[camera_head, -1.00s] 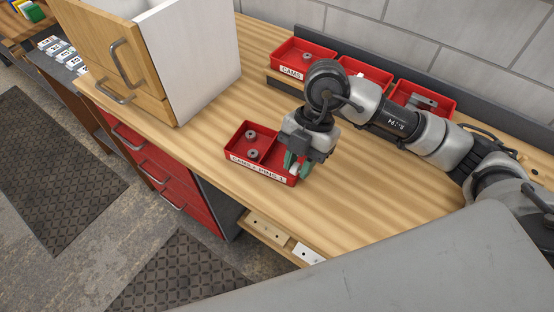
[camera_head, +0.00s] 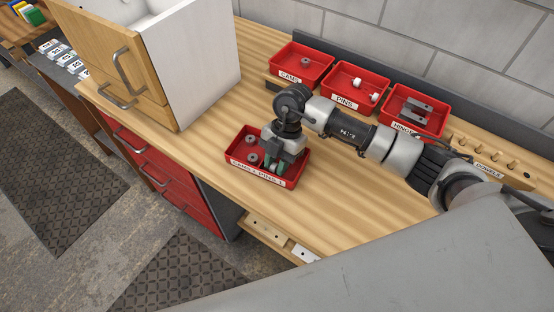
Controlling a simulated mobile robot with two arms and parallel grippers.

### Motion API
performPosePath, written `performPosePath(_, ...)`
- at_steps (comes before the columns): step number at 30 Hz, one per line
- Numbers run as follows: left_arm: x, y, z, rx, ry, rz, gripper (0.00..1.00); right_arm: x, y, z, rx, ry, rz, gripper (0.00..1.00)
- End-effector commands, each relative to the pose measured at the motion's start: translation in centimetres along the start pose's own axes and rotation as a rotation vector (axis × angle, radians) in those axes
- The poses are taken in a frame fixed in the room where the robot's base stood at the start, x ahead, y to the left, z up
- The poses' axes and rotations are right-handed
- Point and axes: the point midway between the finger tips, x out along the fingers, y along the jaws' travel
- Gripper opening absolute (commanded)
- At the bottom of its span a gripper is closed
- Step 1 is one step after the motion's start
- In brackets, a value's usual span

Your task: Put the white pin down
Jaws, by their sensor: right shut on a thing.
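My right gripper (camera_head: 276,167), with green fingertips, points down into the red tray labelled "CAMS + PINS 1" (camera_head: 287,182) on the wooden bench. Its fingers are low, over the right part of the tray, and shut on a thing. The white pin between the fingertips is mostly hidden by the gripper, and I cannot tell whether it touches the tray floor. Two grey cams, an upper one (camera_head: 250,140) and a lower one (camera_head: 253,157), lie in the tray's left part. My left gripper is not in view.
Red bins for cams (camera_head: 318,76), pins (camera_head: 338,89) and hinges (camera_head: 437,121) stand along the back. White pins (camera_head: 374,97) lie in the pins bin. A dowel holder (camera_head: 485,160) is at right. A white and wood cabinet (camera_head: 195,75) stands left of the tray.

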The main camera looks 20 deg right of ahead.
Motion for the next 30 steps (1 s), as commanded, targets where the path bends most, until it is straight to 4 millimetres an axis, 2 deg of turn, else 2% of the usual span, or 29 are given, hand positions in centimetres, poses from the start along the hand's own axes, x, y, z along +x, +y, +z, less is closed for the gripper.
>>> performPosePath(7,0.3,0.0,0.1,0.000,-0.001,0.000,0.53,0.3,0.0,0.2,0.001,0.000,0.000,0.04)
performPosePath(8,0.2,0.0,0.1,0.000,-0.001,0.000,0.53,0.2,0.0,0.1,0.000,0.000,0.000,0.30)
performPosePath(9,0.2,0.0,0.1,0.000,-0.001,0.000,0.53,0.2,0.0,0.1,0.000,0.000,0.000,0.37)
performPosePath(20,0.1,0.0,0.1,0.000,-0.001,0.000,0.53,-0.3,0.0,0.0,0.001,-0.001,0.002,0.37)
performPosePath(23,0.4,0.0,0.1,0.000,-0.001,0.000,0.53,-1.6,0.1,0.2,0.002,-0.004,0.003,0.37)
performPosePath(30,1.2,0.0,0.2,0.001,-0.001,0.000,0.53,-6.7,0.0,0.2,0.001,-0.005,0.004,0.37)
